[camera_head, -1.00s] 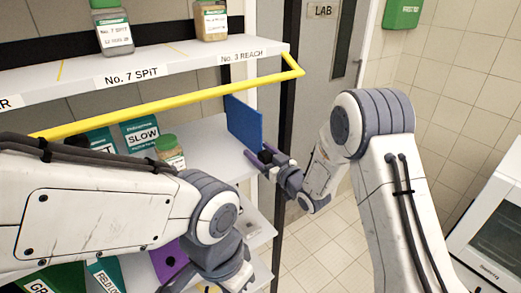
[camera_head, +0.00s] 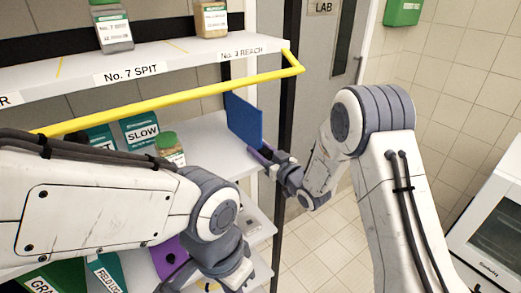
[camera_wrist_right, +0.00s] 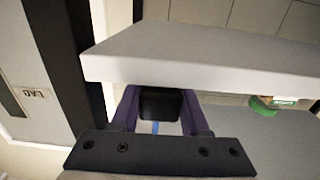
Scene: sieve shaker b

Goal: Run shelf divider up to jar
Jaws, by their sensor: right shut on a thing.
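The shelf divider is a flat blue panel (camera_head: 244,120) standing upright near the right end of the middle shelf. My right gripper (camera_head: 262,156) is at its lower front edge, shut on it. In the right wrist view, a black block and a thin blue strip show between the purple fingers (camera_wrist_right: 158,110). The jar (camera_head: 170,148), with a green lid, stands on the same shelf to the left, with a clear gap to the divider. Its green lid also shows in the right wrist view (camera_wrist_right: 263,107). My left arm crosses the lower left; its fingers do not show.
The upper shelf (camera_head: 140,68) holds two jars, with a yellow rail (camera_head: 170,100) along its front. Green boxes (camera_head: 140,130) stand left of the jar. Middle shelf surface (camera_head: 215,140) between jar and divider is bare. A purple object (camera_head: 170,258) is lower down.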

